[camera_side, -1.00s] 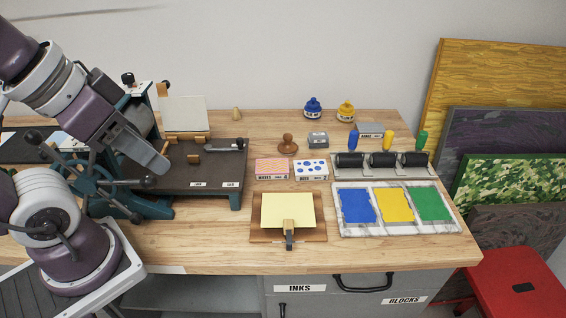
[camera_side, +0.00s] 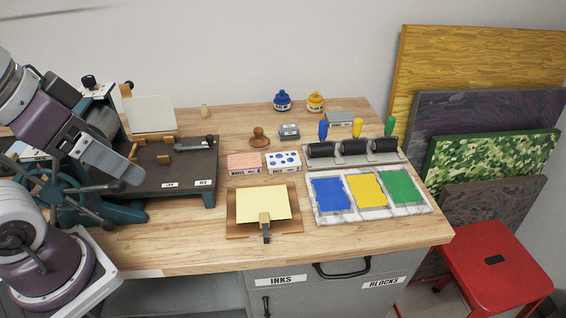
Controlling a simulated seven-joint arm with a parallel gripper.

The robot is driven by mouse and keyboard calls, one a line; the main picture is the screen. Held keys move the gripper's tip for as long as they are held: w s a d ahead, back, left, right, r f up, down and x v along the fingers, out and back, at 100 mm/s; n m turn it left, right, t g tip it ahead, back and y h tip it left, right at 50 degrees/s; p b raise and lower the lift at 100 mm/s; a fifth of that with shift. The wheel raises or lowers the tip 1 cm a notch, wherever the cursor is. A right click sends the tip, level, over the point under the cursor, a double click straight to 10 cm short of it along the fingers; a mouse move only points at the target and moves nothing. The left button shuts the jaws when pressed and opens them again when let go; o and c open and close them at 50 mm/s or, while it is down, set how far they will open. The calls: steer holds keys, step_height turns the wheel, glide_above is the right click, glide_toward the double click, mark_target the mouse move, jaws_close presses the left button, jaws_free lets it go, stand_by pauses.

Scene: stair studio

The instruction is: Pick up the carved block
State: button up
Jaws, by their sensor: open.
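Two small patterned blocks lie side by side mid-table: a pink one labelled "WAVES" (camera_side: 244,161) and a white one with blue dots labelled "DOTS" (camera_side: 283,160). Two grey blocks, one small (camera_side: 289,131) and one wider (camera_side: 341,119), lie further back. I cannot tell which of these is the carved block. My gripper (camera_side: 136,170) hangs at the left, in front of the dark press bed in this view. It is open, with nothing seen in it, and is well to the left of all these blocks.
The dark press bed (camera_side: 190,178) and its handwheel (camera_side: 72,195) fill the left. A clipped yellow sheet (camera_side: 262,202) lies at the front. Rollers (camera_side: 352,147) and a three-colour ink tray (camera_side: 316,216) are at the right. Ink bottles (camera_side: 283,101) stand behind.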

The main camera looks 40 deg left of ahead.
steer(key=w+r+n+g, duration=0.1)
steer(key=w+r+n, duration=0.2)
steer(key=w+n, duration=0.5)
steer(key=n+g+h, duration=0.1)
steer(key=n+g, duration=0.2)
steer(key=n, duration=1.7)
glide_above(283, 159)
step_height(283, 159, down, 22)
steer(key=shift+w+f, duration=0.1)
steer(key=shift+f, duration=0.05)
steer(key=f, duration=0.6)
steer(key=shift+s+f, duration=0.25)
steer(key=shift+f, duration=0.15)
steer(key=c, duration=1.5)
